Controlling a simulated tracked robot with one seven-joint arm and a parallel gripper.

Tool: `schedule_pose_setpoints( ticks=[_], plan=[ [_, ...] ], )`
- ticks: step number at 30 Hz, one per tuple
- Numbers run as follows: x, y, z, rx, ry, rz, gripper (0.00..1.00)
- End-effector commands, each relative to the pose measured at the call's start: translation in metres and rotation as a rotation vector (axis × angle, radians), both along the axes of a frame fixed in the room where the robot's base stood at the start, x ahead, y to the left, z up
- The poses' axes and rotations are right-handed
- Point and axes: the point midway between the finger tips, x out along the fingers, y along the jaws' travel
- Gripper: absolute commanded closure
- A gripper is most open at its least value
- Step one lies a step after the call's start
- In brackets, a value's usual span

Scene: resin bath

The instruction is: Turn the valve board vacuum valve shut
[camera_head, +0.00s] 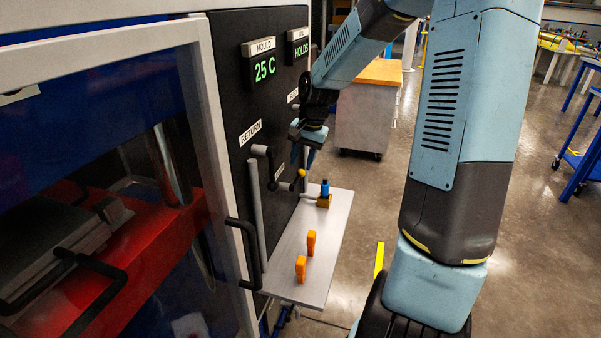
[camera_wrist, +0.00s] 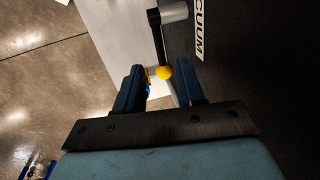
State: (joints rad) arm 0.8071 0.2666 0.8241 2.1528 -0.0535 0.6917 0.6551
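The vacuum valve has a black lever (camera_wrist: 157,38) on a metal stem (camera_wrist: 174,11), with a yellow ball knob (camera_wrist: 163,72) at its end. The VACUUM label (camera_wrist: 199,34) is beside it on the dark board. In the head view the yellow knob (camera_head: 301,173) stands out from the board, below my gripper (camera_head: 311,142). In the wrist view my gripper (camera_wrist: 160,82) is open, with a finger on either side of the knob and gaps visible. I cannot tell how deep the knob sits between the fingertips.
A grey shelf (camera_head: 333,228) below the board holds two orange pieces (camera_head: 311,243) and a blue-topped fitting (camera_head: 324,190). A black RETURN handle (camera_head: 264,151) and the press door's black handle (camera_head: 246,252) are left of the gripper.

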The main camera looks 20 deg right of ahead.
Motion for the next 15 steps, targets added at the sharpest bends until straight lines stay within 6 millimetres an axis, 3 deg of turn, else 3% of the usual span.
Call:
schedule_pose_setpoints(
  ticks=[6,15],
  plan=[
    [0.003,0.006,-0.030,0.001,0.001,0.002,0.62],
    [0.006,0.008,-0.048,0.000,0.000,0.001,0.62]
  ],
)
